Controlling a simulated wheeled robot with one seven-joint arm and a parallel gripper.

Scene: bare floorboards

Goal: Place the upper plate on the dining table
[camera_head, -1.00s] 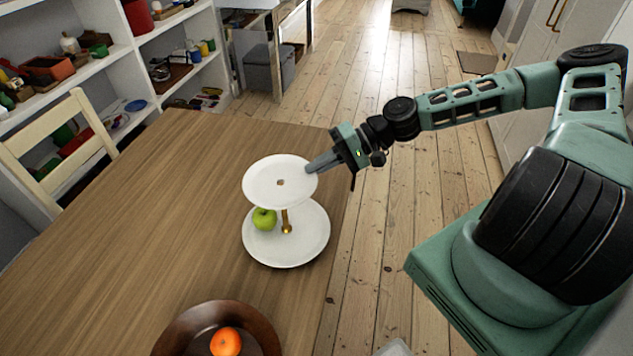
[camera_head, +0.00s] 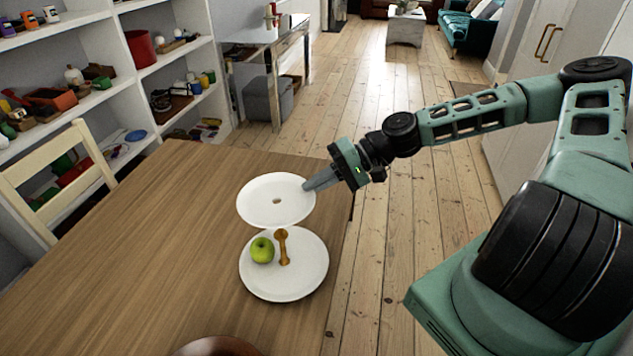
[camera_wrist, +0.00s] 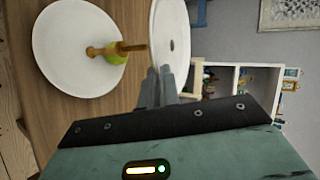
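The white upper plate (camera_head: 258,208) has a small hole in its middle and hangs in the air behind and above the stand. It also shows nearly edge-on in the wrist view (camera_wrist: 172,22). My gripper (camera_head: 307,186) is shut on its right rim; the grey fingers (camera_wrist: 160,84) meet the rim in the wrist view. The brown post (camera_head: 283,246) stands free on the white lower plate (camera_head: 305,280), with a gap between its tip and the upper plate. A green apple (camera_head: 262,250) sits on the lower plate beside the post. The wooden dining table (camera_head: 150,260) bears the stand.
A dark brown bowl (camera_head: 215,347) is cut off at the bottom edge. A pale chair (camera_head: 45,180) stands at the table's left side, before a white shelf (camera_head: 60,45). The table left of the stand is clear.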

